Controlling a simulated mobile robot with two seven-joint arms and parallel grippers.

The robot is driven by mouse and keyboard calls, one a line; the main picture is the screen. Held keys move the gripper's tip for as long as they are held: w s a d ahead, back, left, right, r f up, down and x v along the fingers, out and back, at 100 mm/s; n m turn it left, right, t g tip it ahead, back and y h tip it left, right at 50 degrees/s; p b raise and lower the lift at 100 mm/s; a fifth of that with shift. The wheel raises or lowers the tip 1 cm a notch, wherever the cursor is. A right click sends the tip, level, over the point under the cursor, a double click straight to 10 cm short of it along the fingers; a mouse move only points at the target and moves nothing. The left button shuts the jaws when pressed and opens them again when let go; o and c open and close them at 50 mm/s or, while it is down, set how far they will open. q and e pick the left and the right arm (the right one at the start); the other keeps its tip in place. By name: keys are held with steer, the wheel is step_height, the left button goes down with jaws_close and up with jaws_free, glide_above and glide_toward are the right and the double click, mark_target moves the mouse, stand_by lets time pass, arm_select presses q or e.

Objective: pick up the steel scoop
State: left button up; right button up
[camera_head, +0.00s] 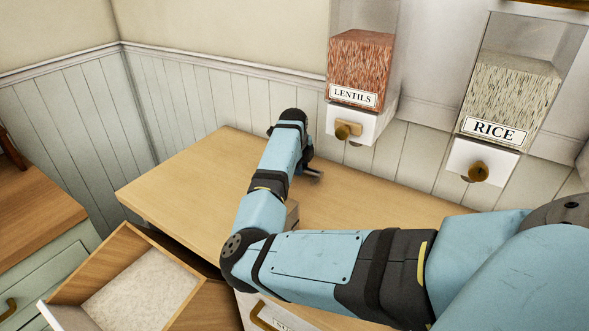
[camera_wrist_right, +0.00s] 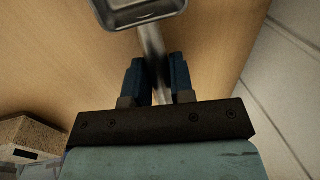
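The steel scoop (camera_wrist_right: 140,10) shows in the right wrist view, its grey pan at the top edge, partly cut off. Its straight handle (camera_wrist_right: 152,45) runs down between the two blue fingers of my right gripper (camera_wrist_right: 156,75). In the head view my right gripper (camera_head: 308,172) is low over the wooden counter, mostly behind my own arm. The scoop is hard to make out there. My left gripper is not in view.
The wooden counter (camera_head: 180,192) is clear at its left end. The lentils dispenser (camera_head: 361,65) and rice dispenser (camera_head: 511,95) hang on the wall behind. An open drawer (camera_head: 140,290) juts out at the lower left. A speckled box (camera_wrist_right: 28,134) shows in the wrist view.

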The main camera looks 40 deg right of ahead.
jaws_close()
steer(key=shift+r, duration=0.2)
step_height(320, 180, up, 20)
steer(key=shift+f, duration=0.15)
stand_by(1.2)
